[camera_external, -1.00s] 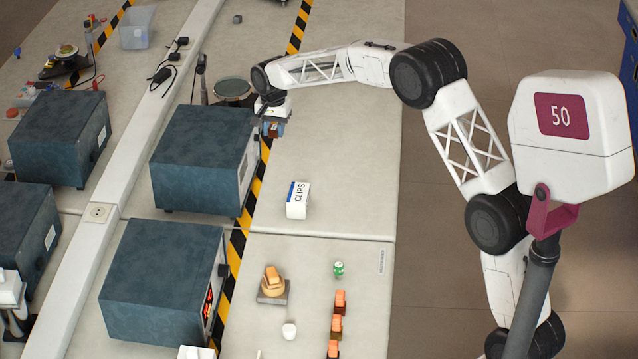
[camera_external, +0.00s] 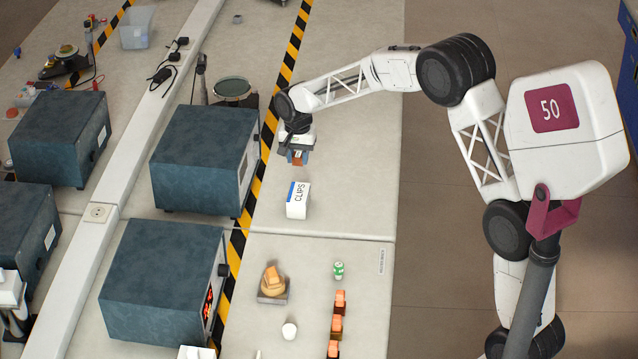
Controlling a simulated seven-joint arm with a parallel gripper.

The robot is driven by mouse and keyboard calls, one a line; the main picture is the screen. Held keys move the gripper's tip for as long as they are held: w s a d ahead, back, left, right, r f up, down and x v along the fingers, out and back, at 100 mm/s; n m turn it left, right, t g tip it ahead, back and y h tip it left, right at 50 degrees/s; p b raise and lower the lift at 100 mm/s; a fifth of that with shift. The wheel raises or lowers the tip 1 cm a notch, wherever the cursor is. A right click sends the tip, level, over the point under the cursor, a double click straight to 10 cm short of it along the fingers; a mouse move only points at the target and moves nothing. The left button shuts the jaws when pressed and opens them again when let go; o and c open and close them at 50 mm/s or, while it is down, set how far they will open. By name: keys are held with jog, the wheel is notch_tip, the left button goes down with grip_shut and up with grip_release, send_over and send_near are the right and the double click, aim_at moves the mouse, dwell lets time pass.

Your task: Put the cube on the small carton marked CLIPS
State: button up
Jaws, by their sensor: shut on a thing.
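The small white carton marked CLIPS (camera_external: 298,202), with a blue stripe, stands on the bench right of the striped tape. My gripper (camera_external: 297,158) points down just above and behind the carton in the picture. It is shut on a small orange-brown cube (camera_external: 296,156), partly hidden between the fingers. The cube appears apart from the carton's top; the exact height of the gap is hard to tell.
Blue-grey instrument boxes (camera_external: 200,160) (camera_external: 160,285) stand left of the tape. Bench right of the carton is clear.

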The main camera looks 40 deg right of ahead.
jog(key=s+f, duration=0.4)
jog(key=s, duration=1.3)
jog(key=shift+a+n, duration=0.2)
jog(key=shift+n, duration=0.2)
jog(key=shift+w, duration=0.1)
send_over(298, 193)
jog(key=shift+f, duration=0.8)
jog(key=shift+f, duration=1.75)
jog(key=shift+f, duration=0.15)
jog(key=o, duration=1.1)
jog(key=shift+c, duration=0.2)
